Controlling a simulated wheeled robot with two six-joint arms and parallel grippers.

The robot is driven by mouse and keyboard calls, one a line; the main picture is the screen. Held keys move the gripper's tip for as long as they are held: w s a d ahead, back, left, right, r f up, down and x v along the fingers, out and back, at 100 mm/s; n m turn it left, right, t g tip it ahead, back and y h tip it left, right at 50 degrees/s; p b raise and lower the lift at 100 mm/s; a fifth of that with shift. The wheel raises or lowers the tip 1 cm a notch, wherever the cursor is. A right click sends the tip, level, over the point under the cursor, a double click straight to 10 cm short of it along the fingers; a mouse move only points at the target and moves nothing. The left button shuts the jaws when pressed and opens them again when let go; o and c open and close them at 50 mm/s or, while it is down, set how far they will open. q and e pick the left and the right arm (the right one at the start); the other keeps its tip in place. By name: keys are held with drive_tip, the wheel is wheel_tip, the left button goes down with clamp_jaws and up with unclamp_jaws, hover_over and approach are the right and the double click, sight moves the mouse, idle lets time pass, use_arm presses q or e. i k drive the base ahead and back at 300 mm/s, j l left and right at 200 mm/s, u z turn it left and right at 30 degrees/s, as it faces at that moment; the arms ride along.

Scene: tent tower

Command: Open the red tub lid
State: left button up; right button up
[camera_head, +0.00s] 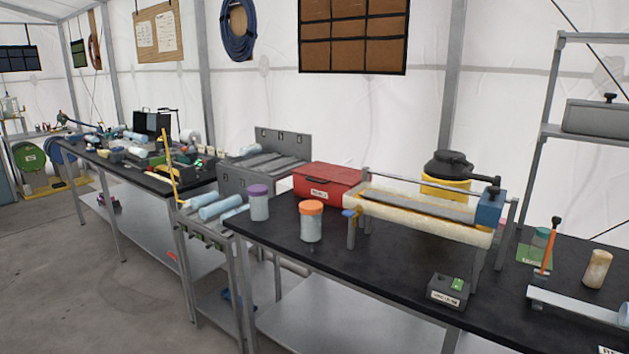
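A red tub (326,190) with a flat red lid (328,173) stands on the black bench top in the middle of the camera_head view. The lid looks closed. A white label is on the tub's front. Its right side is partly hidden by the trough in front of it. Neither of my grippers shows in this view.
A jar with an orange lid (311,221) and a jar with a purple lid (259,202) stand in front of the tub. A long trough (410,213) on legs is at its right. A grey rack (265,165) is at its left. Bare black bench (370,265) lies in front.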

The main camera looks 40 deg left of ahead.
sight(328, 172)
drive_tip(key=i+j, duration=0.35)
drive_tip(key=j, duration=0.15)
drive_tip(key=i+j+u, duration=0.1)
drive_tip(key=i+j, duration=0.25)
drive_tip(key=j, duration=0.15)
